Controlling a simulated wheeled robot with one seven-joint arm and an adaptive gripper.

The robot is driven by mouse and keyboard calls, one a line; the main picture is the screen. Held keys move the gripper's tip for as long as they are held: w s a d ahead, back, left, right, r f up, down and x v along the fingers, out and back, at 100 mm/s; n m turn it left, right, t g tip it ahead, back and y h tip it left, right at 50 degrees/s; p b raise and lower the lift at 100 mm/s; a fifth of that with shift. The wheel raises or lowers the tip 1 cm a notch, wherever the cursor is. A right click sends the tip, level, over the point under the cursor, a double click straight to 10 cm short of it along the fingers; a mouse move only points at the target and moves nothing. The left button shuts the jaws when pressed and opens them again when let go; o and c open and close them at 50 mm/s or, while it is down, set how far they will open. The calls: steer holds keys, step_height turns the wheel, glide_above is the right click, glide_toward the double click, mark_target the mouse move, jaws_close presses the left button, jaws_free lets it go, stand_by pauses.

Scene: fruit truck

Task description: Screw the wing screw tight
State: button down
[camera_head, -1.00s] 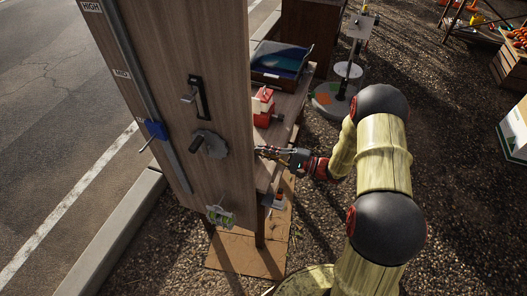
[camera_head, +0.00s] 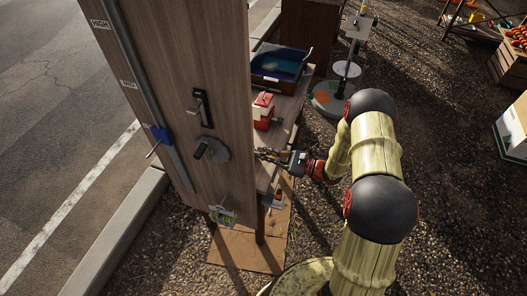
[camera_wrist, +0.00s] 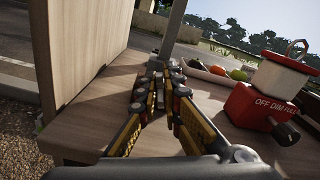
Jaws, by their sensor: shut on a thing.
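A blue slider (camera_head: 160,134) sits on a metal rail on the upright wooden board; a thin pale handle (camera_head: 153,149) juts from it and may be the wing screw, too small to be sure. My gripper (camera_head: 259,153) is at the board's right edge, well away from the slider. In the wrist view my gripper's fingers (camera_wrist: 157,93) come close together over the wooden shelf, beside the board on the left. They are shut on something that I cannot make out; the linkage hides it.
The board (camera_head: 230,90) also carries a black plate with a lever (camera_head: 201,107) and a round dial with a handle (camera_head: 211,150). On the shelf (camera_wrist: 85,135) stands a red box (camera_wrist: 255,108). A blue tray (camera_head: 280,64) lies farther back. Gravel to the right is mostly open.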

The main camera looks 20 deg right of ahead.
steer(key=m+p, duration=0.2)
steer(key=m, duration=0.3)
steer(key=shift+m+p, duration=0.3)
steer(key=shift+p, duration=0.1)
steer(key=m+p, duration=0.2)
steer(key=m, duration=0.3)
steer(key=shift+w+d, duration=0.1)
steer(key=m+p, duration=0.2)
steer(key=m, duration=0.3)
steer(key=shift+m, duration=0.4)
steer(key=m, duration=0.2)
steer(key=m+p, duration=0.1)
steer(key=m, duration=0.2)
steer(key=shift+w+f, duration=0.1)
steer(key=shift+f, duration=0.1)
steer(key=c, duration=2)
jaws_free()
steer(key=shift+d, duration=0.15)
